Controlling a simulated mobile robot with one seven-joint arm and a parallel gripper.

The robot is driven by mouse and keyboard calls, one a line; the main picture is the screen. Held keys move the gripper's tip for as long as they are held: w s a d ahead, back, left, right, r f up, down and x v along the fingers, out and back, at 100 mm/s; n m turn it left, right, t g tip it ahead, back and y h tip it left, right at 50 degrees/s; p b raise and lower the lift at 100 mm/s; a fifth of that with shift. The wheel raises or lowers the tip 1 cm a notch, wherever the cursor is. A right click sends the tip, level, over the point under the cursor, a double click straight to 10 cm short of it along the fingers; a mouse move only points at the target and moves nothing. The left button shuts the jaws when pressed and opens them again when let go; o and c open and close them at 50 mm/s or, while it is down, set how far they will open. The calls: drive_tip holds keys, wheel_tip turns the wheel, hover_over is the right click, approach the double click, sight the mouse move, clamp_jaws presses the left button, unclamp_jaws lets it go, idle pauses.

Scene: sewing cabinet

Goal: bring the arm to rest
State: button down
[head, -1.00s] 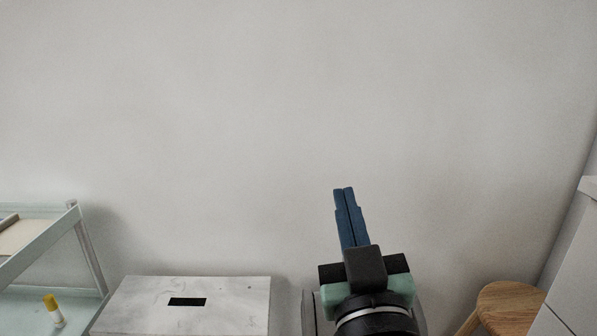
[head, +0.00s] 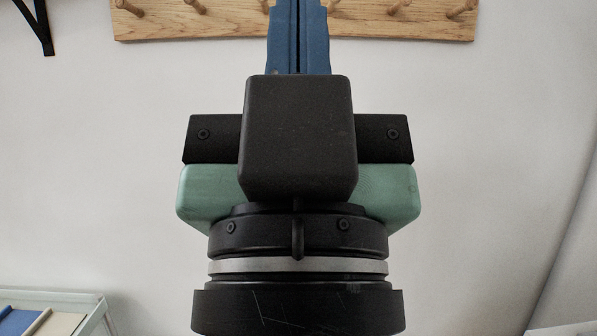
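My gripper (head: 298,30) stands upright in the middle of the head view, close to the camera. Its two blue fingers point up and lie side by side with only a thin dark line between them. They are shut and nothing shows between them. The fingertips run out of the top of the picture. Below the fingers are my black and green gripper body and my dark wrist.
A wooden peg rail (head: 150,24) hangs on the wall behind the fingers. A black bracket (head: 42,25) is at the top left. A pale green shelf or tray (head: 95,310) holding flat blue and cream items shows at the lower left.

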wheel_tip(320, 180, up, 20)
drive_tip(key=p, duration=1.7)
drive_tip(key=shift+f, duration=0.25)
drive_tip(key=shift+a, duration=0.2)
